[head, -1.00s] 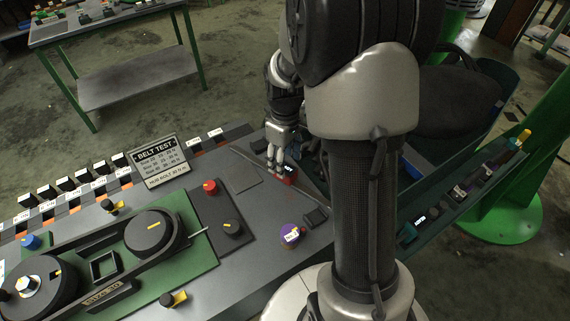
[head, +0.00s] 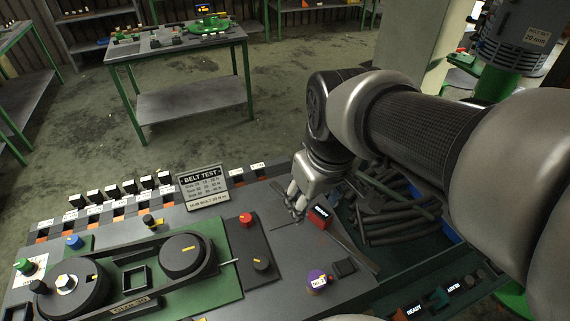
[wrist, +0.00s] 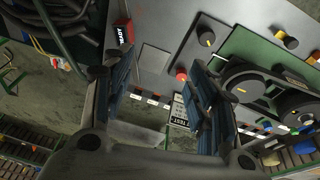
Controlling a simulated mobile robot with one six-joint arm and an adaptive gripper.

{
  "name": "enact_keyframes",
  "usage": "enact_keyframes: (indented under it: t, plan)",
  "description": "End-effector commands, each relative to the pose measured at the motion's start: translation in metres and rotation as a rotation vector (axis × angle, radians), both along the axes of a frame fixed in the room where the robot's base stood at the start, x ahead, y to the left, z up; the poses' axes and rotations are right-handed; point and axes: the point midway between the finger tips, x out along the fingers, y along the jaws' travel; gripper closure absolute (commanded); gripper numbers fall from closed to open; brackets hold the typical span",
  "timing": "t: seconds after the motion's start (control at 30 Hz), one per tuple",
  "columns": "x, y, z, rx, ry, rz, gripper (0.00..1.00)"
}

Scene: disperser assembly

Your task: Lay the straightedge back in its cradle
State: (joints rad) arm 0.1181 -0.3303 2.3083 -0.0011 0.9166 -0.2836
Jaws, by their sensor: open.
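A long thin dark bar (head: 355,252), which looks like the straightedge, lies slantwise along the right side of the grey bench top in the head view. I cannot make out a separate cradle. My gripper (head: 296,202) is over the bench, just left of the red block. In the wrist view my gripper (wrist: 160,64) has its two dark fingers wide apart, with nothing held between them. I cannot tell its height above the bench.
The BELT TEST sign (head: 204,187), a red knob (head: 246,219) and the green belt rig (head: 150,265) are to the left. A bin of dark belts (head: 395,215) lies beyond the right edge.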

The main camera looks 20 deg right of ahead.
Motion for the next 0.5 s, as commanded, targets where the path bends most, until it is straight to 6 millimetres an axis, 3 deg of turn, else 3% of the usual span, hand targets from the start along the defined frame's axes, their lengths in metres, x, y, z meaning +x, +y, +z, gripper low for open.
enact_keyframes:
  t: [0.03, 0.2, 0.33, 0.5]
  plan:
    - [-0.018, 0.009, 0.007, 0.009, -0.040, -0.022, 0.47]
    - [-0.061, 0.027, 0.011, 0.050, -0.122, -0.104, 0.47]
    - [-0.078, 0.033, 0.009, 0.073, -0.156, -0.140, 0.47]
    - [-0.084, 0.034, 0.008, 0.082, -0.165, -0.156, 0.47]
